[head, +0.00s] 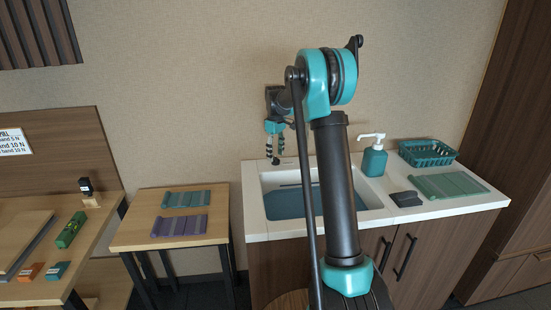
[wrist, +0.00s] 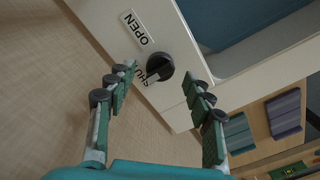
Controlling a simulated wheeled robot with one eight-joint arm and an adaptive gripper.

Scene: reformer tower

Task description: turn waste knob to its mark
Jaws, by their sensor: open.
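The waste knob (wrist: 160,66) is a round black knob with a raised grip bar, on the pale sink rim in the wrist view. An "OPEN" label (wrist: 137,28) sits above it. A "SHUT" label (wrist: 155,72) is partly covered by the knob, and the bar's lower-left end lies towards it. My gripper (wrist: 158,76) is open, with one fingertip to each side of the knob and no clear contact. In the head view my gripper (head: 275,156) points down at the back left of the sink counter; I cannot make out the knob there.
The sink basin (head: 284,203) lies in the white counter (head: 430,211). A soap dispenser (head: 374,160), a teal basket (head: 428,152), a dark sponge-like block (head: 406,198) and green folded cloth (head: 448,186) stand right. A small table (head: 135,235) with folded bands is to the left.

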